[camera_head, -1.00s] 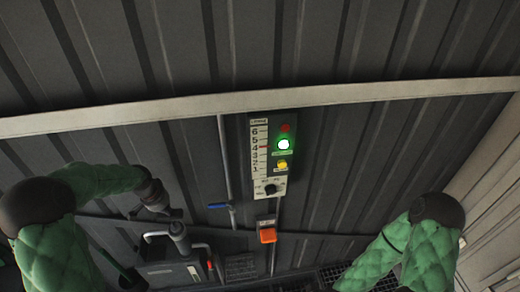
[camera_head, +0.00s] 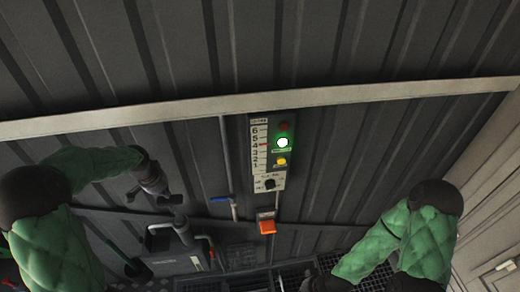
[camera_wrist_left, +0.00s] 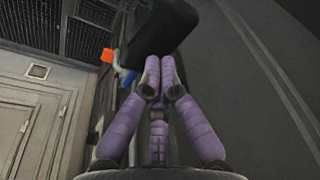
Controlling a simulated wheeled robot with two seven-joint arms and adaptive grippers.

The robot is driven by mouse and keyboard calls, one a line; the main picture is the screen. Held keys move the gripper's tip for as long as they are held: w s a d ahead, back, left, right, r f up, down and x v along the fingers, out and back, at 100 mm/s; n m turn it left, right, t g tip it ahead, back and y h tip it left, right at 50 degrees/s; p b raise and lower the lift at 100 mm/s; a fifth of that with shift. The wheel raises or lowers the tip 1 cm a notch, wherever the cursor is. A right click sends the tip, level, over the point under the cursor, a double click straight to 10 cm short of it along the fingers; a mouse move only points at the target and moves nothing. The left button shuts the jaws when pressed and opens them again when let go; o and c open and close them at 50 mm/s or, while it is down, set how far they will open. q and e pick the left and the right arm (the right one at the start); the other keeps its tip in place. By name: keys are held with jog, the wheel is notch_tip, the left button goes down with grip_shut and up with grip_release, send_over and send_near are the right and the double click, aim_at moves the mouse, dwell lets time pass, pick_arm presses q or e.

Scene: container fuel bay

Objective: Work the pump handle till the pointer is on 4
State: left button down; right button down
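The gauge panel (camera_head: 267,160) hangs on the back wall with a scale from 1 to 6. A small red pointer (camera_head: 263,145) shows level with the 4. The pump (camera_head: 182,229) stands below left on a dark box. My left gripper (camera_head: 170,196) is just above it, by the dark grip of the pump handle. In the left wrist view its fingertips (camera_wrist_left: 159,75) are together, with the black grip (camera_wrist_left: 165,28) right at them. I cannot tell whether they touch. My right gripper (camera_head: 308,282) is low at the bottom edge, mostly hidden.
Dark grating lies at the bottom.

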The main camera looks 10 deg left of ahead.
pick_arm(q)
jog(key=shift+r, duration=0.15)
dwell(0.4)
jog(key=shift+r+p, duration=1.55)
jog(key=shift+r, duration=0.9)
jog(key=shift+f, duration=0.1)
